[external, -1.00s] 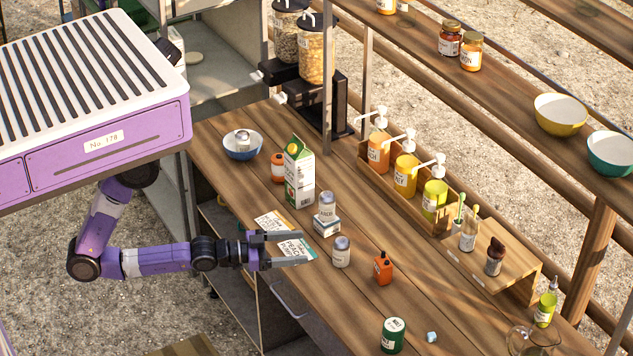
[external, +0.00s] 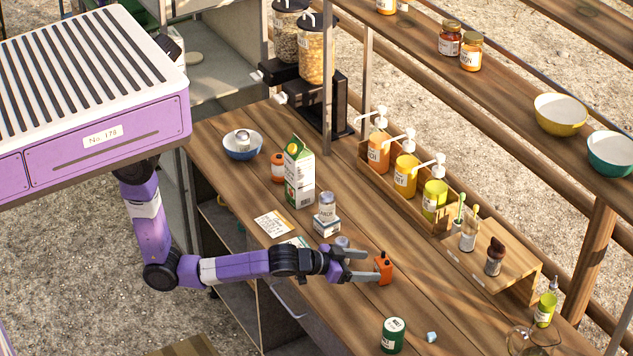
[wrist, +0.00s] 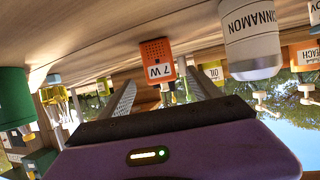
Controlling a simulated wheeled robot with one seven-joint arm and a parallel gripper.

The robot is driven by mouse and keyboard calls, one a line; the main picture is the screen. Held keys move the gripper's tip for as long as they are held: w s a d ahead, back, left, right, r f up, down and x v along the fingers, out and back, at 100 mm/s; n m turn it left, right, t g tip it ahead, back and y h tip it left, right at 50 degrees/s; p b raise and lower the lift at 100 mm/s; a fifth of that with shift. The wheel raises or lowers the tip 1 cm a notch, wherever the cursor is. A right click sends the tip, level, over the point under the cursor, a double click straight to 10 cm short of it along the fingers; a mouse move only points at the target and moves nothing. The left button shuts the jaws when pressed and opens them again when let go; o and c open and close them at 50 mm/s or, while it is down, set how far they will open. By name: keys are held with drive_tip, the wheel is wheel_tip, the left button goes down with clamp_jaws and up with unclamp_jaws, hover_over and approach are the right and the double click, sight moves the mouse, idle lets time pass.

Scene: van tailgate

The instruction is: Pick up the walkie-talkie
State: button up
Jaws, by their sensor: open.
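The walkie-talkie (external: 383,268) is small and orange with a black top, standing upright on the wooden counter. In the wrist view, which is upside down, the walkie-talkie (wrist: 156,58) shows a white "7 W" label and lies between the lines of the two fingers. My gripper (external: 371,266) is open and low over the counter, its fingertips close to the walkie-talkie's left side. In the wrist view my gripper (wrist: 160,86) has nothing held between its fingers. I cannot tell whether the fingertips reach beside the body.
A cinnamon jar (wrist: 250,35) stands close beside the gripper; its lid (external: 342,242) shows behind the wrist. A green can (external: 392,336) stands toward the front. A milk carton (external: 299,177) and stacked jar (external: 327,205) stand farther back. Pump bottles (external: 405,175) sit in a wooden rack.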

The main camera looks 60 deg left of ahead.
sight(377, 265)
drive_tip(key=p+x, duration=0.1)
drive_tip(key=x, duration=0.5)
drive_tip(key=shift+w+f, duration=0.1)
drive_tip(key=shift+w, duration=0.1)
drive_tip(key=shift+c, duration=0.2)
drive_tip(key=c, duration=1.4)
clamp_jaws()
